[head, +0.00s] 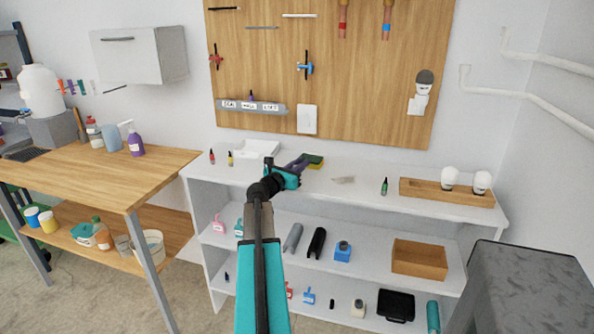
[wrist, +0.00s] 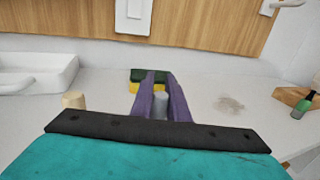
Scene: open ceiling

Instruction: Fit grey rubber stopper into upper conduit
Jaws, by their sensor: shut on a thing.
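My gripper (head: 300,165) is above the white shelf's top, in front of the sponge. In the wrist view its purple fingers (wrist: 160,95) are shut on a small light grey cylinder, which looks like the grey rubber stopper (wrist: 160,106). The fingers partly hide it, and it cannot be made out in the head view. Two white conduits run along the right wall. The upper conduit (head: 552,64) has a bend at its left end, which turns upward near the top edge. My gripper is far to the left of both.
The white shelf top (head: 350,185) holds a green-and-yellow sponge (head: 314,161), a white tray (head: 257,148), small bottles and a wooden tray (head: 425,195) with white bulbs. A beige cylinder (wrist: 74,100) stands left of my fingers. A dark grey block (head: 530,270) stands at front right.

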